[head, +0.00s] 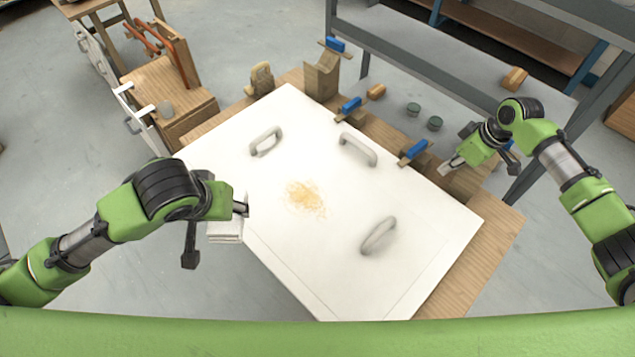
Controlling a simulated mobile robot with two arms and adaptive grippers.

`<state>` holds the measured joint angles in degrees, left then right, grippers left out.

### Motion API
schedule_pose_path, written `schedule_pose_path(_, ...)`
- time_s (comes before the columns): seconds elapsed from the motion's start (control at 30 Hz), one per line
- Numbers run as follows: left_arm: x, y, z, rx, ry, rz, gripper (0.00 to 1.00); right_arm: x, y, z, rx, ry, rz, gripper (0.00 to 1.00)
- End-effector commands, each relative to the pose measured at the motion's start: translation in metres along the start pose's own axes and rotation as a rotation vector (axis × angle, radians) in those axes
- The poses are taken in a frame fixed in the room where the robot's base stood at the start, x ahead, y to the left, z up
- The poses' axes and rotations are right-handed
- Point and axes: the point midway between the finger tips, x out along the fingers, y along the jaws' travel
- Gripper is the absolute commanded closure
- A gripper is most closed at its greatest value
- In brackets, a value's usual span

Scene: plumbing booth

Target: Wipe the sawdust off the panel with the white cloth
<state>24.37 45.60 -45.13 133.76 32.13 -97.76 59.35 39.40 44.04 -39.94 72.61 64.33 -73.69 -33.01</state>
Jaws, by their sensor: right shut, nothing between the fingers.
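The white panel (320,262) lies on a wooden bench. A patch of yellow-orange sawdust (305,198) is near its middle. My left gripper (242,208) is over the panel's left edge, left of the sawdust. It appears shut on the folded white cloth (225,232), which hangs at and just past that edge; the arm hides part of the cloth. My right gripper (449,167) is shut and empty, near the panel's right edge and apart from the sawdust.
Blue clamps (414,150) and (349,106) sit along the far edge. A wooden cabinet (165,90) stands at upper left.

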Motion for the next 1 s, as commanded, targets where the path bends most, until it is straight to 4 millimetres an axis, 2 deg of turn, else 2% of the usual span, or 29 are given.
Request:
schedule_pose_path(0.07, -0.006, 0.0, -0.002, 0.0, 0.0, 0.0, 0.69, -0.005, 0.0, -0.002, 0.0, -0.001, -0.001, 1.0)
schedule_pose_path(0.33, -0.004, 0.0, -0.002, 0.0, 0.0, 0.0, 0.69, -0.004, 0.0, -0.001, 0.0, 0.0, 0.0, 1.0)
schedule_pose_path(0.47, -0.004, 0.0, -0.002, 0.0, 0.0, 0.0, 0.69, -0.011, 0.001, -0.001, -0.001, 0.0, 0.001, 1.0)
schedule_pose_path(0.57, -0.004, 0.0, -0.002, 0.0, 0.0, 0.0, 0.69, -0.026, 0.001, -0.001, -0.001, 0.0, 0.003, 1.0)
schedule_pose_path(0.9, -0.004, 0.0, -0.002, 0.0, 0.001, 0.0, 0.69, -0.097, 0.001, -0.001, -0.001, 0.001, 0.003, 1.0)
schedule_pose_path(1.0, -0.004, 0.0, -0.002, 0.0, 0.0, 0.0, 0.69, -0.111, 0.0, -0.001, 0.0, 0.0, 0.002, 1.0)
